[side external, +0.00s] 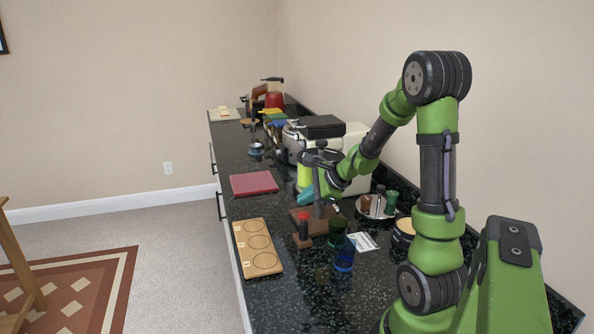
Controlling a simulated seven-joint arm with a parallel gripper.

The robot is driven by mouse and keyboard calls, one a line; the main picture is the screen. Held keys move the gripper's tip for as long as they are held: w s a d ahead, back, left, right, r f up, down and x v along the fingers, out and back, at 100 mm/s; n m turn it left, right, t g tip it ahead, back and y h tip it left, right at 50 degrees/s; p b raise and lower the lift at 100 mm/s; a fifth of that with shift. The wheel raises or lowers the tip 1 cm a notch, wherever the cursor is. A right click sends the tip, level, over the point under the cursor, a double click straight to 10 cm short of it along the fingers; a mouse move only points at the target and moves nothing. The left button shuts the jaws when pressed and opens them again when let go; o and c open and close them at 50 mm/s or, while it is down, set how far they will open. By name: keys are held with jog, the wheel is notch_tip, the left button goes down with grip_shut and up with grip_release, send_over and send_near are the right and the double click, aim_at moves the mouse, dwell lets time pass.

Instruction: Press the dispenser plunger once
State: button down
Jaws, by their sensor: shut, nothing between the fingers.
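A dark upright stand (319,208) on a brown wooden base (298,214) is near the middle of the counter. A small red-topped black piece (303,217) on its own brown block stands just in front of it. I cannot tell for sure which of these is the dispenser plunger. My arm reaches down from the right to the stand. My gripper (334,201) is small and partly hidden around the stand; it is shut and empty. I cannot tell whether it touches the stand. A yellow-green item (304,176) and a teal item (306,196) show beside the stand.
A wooden board with rings (238,239) and a red mat (254,184) lie along the counter's left edge. A green cup (338,232), a blue cup (344,261), a white card (363,242) and a round tray (371,212) are nearby. A machine (322,127) stands behind.

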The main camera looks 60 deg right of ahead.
aim_at(300, 213)
jog(key=shift+f, duration=0.7)
dwell(1.6)
jog(key=shift+f, duration=0.4)
jog(key=shift+f, duration=0.9)
dwell(0.7)
jog(key=shift+r, duration=1.35)
jog(key=shift+r, duration=2.5)
